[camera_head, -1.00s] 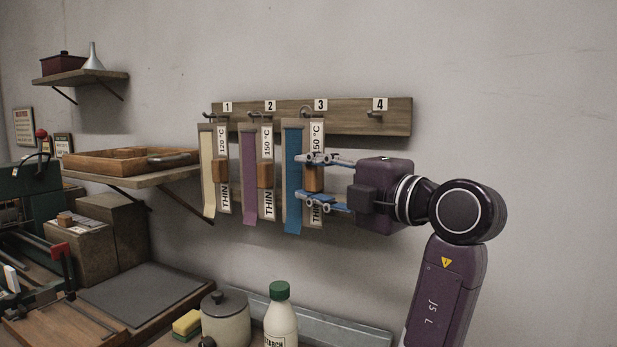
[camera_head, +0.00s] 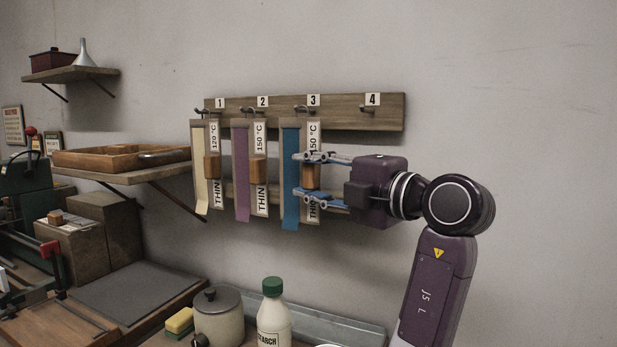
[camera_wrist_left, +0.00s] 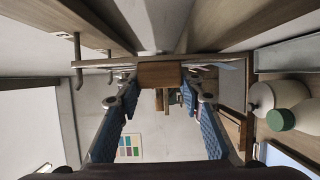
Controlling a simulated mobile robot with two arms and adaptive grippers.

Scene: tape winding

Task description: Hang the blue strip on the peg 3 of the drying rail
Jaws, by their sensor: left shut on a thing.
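The blue strip (camera_head: 290,180) hangs upright on its card below the number 3 of the wooden drying rail (camera_head: 345,113). The card bears a "150 °C" and "THIN" label and a wooden block (camera_head: 312,178). My left gripper (camera_head: 304,176) comes from the right and is shut on this block, which also shows between the blue fingers in the left wrist view (camera_wrist_left: 160,75). The card's top is at peg 3 (camera_head: 304,109); I cannot tell whether the peg bears its weight. My right gripper is not in view.
A cream strip (camera_head: 199,170) hangs at peg 1 and a purple strip (camera_head: 242,175) at peg 2, close to the left. Peg 4 (camera_head: 369,109) is empty. Below stand a lidded pot (camera_head: 218,318) and a starch bottle (camera_head: 273,315). A tray (camera_head: 110,160) lies on the left shelf.

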